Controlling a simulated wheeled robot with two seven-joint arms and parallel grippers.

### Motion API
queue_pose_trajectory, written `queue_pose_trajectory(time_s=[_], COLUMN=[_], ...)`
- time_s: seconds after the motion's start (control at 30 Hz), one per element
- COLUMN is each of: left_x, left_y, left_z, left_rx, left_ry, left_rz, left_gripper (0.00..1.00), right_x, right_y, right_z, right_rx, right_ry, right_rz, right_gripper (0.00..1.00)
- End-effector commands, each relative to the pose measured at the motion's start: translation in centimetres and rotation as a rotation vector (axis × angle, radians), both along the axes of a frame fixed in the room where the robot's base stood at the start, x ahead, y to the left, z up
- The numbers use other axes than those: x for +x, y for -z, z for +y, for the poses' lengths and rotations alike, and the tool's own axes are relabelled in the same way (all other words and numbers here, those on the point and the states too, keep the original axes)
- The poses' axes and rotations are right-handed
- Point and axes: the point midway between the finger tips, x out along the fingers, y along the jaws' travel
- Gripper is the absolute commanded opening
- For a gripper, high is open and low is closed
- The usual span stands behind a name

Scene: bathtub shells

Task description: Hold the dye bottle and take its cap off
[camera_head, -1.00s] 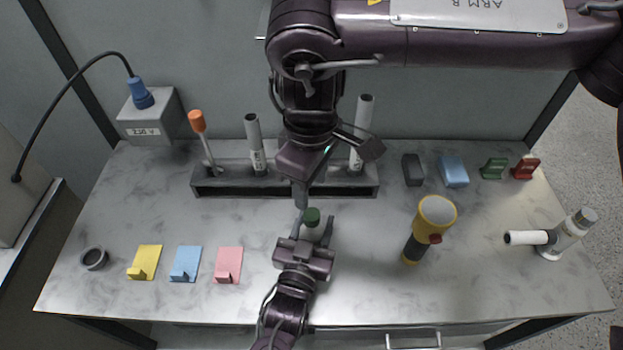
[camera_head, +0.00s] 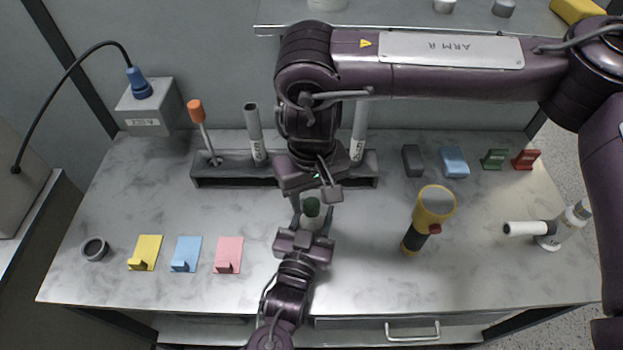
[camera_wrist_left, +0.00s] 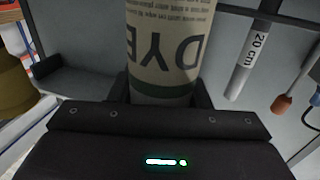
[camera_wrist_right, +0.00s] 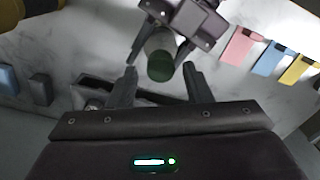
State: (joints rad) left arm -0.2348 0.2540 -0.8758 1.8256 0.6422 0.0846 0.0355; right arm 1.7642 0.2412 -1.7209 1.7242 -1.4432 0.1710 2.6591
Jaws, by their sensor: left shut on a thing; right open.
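The dye bottle (camera_wrist_left: 168,50), white with a green band and the word DYE, stands between the fingers of my left gripper (camera_head: 313,222), which is shut on it. Its green cap (camera_head: 312,206) is on top. In the right wrist view the green cap (camera_wrist_right: 160,66) shows just beyond the open fingers of my right gripper (camera_wrist_right: 158,85). The right gripper is above and behind the bottle, with the cap close to its fingertips but not clearly between them. The bottle's lower part is hidden by the left gripper in the head view.
A yellow flashlight (camera_head: 434,205) stands to the right. Yellow, blue and pink holders (camera_head: 229,250) and a grey ring (camera_head: 95,248) lie to the left. The counter between is clear.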

Motion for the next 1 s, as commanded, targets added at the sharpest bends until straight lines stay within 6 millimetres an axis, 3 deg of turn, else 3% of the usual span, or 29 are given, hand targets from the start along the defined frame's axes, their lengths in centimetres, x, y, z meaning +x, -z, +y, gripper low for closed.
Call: queue_pose_trajectory(time_s=[0.13, 0.43, 0.8, 1.0], left_x=[0.01, 0.01, 0.01, 0.01], left_y=[-0.03, -0.03, -0.03, -0.03], left_z=[0.0, 0.0, 0.0, 0.01], left_rx=[0.0, 0.0, 0.0, 0.0], left_ry=[0.0, 0.0, 0.0, 0.0], left_rz=[0.0, -0.001, -0.001, -0.001], left_gripper=[0.0, 0.0, 0.0, 0.0], right_x=[-0.03, -0.01, -0.01, 0.0], right_y=[1.12, 1.37, 1.35, 1.34], right_z=[0.06, 0.05, 0.04, 0.05], right_rx=[0.001, 0.001, 0.001, 0.003], right_ry=[-0.001, -0.001, -0.001, -0.127], right_rz=[-0.001, -0.001, -0.001, 0.0], right_gripper=[0.45, 0.45, 0.0, 0.0])
